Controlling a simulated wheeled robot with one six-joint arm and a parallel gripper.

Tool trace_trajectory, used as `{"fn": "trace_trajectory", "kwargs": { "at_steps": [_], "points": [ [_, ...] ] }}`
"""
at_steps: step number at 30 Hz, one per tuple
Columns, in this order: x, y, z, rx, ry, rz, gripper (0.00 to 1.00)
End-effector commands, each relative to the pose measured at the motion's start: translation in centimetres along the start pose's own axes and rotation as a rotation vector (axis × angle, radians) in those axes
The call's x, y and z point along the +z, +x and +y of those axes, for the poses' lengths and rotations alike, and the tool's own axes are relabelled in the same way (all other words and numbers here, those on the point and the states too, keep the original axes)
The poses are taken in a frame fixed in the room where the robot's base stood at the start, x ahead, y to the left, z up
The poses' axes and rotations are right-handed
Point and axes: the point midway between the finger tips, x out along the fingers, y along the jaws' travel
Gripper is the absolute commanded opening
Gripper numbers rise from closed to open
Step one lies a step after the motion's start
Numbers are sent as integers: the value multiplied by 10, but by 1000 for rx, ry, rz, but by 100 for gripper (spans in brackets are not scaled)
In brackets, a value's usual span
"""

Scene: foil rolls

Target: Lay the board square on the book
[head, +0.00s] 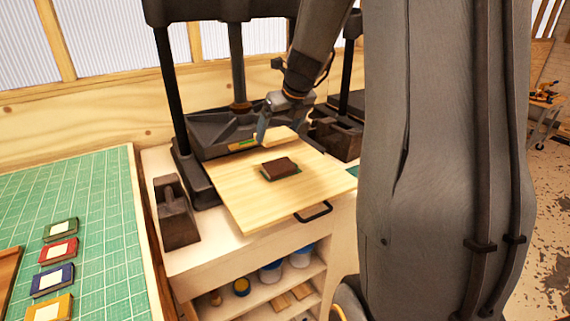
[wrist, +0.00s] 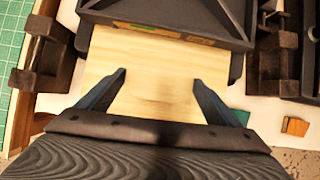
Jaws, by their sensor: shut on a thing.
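A pale wooden board (head: 268,139) is in my gripper (head: 279,129) in the head view, held at the back of a wider pale wooden sheet (head: 238,203). A brown book (head: 280,166) with a green edge or mat under it lies on that sheet, in front of the board and apart from it in the picture. In the wrist view the two fingers of my gripper (wrist: 160,76) stand wide apart with pale wood between them. The board and the sheet blend there, so I cannot tell their edges apart. The book does not show in the wrist view.
A dark press (head: 236,125) with upright columns stands behind the sheet. A dark metal block (head: 175,213) is left of it. A handle (head: 314,212) sticks out at the front. A green cutting mat (head: 102,225) with several small coloured books lies at left.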

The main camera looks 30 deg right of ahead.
Motion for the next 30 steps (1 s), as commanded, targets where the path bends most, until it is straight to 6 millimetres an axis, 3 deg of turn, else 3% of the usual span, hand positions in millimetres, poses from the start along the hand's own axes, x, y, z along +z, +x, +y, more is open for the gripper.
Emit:
{"fn": "trace_trajectory", "kwargs": {
  "at_steps": [5,12,24,30],
  "points": [
    [-3,8,4,5,-3,1,59],
    [-25,44,3,3,-2,2,59],
    [-47,84,2,3,-1,2,59],
    [-49,87,2,1,-3,-1,59]
  ]
}}
